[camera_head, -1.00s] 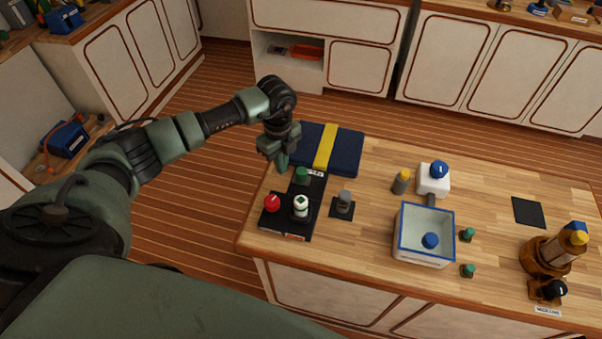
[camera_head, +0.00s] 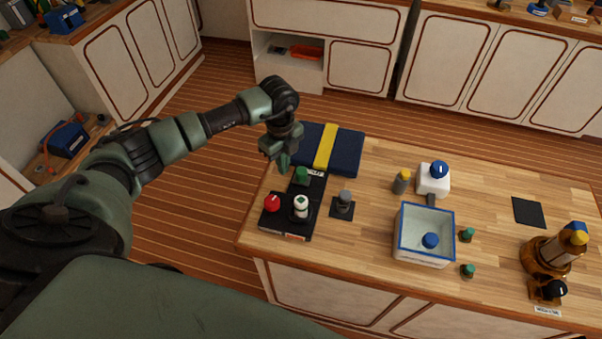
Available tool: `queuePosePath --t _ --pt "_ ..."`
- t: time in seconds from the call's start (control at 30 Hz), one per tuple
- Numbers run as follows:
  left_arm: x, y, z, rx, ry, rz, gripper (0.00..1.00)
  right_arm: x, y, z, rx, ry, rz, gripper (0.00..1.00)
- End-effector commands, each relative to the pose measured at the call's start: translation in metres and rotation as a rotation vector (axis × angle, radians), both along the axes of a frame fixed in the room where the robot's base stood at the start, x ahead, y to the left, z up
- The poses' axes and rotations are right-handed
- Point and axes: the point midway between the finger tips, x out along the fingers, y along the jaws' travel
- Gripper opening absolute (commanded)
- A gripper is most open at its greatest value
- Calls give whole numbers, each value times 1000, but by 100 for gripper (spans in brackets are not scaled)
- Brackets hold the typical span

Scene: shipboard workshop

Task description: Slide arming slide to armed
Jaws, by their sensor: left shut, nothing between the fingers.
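A black control panel (camera_head: 287,226) lies at the left end of the wooden bench. It carries a red knob (camera_head: 272,203) at left, a white knob with a green top mark (camera_head: 301,207), and a green knob (camera_head: 301,176) at its far end, beside a small white label. I cannot tell for certain which of these is the arming slide; the green knob sits on the panel's narrow far strip. My left gripper (camera_head: 284,168) is shut and empty, pointing down just behind and left of the green knob. I cannot tell whether it touches it. My right gripper is not in view.
A navy case with a yellow strap (camera_head: 343,151) lies right behind the gripper. A grey knob on a black plate (camera_head: 343,203) stands right of the panel. A blue-rimmed tray (camera_head: 424,213), bottles and small green knobs stand farther right.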

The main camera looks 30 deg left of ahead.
Motion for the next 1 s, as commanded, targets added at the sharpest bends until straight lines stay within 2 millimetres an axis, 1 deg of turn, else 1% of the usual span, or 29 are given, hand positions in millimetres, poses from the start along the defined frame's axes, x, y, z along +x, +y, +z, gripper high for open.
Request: queuePosePath --t 1.0 --pt "7 -31 0 -1 0 -1 0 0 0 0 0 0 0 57"
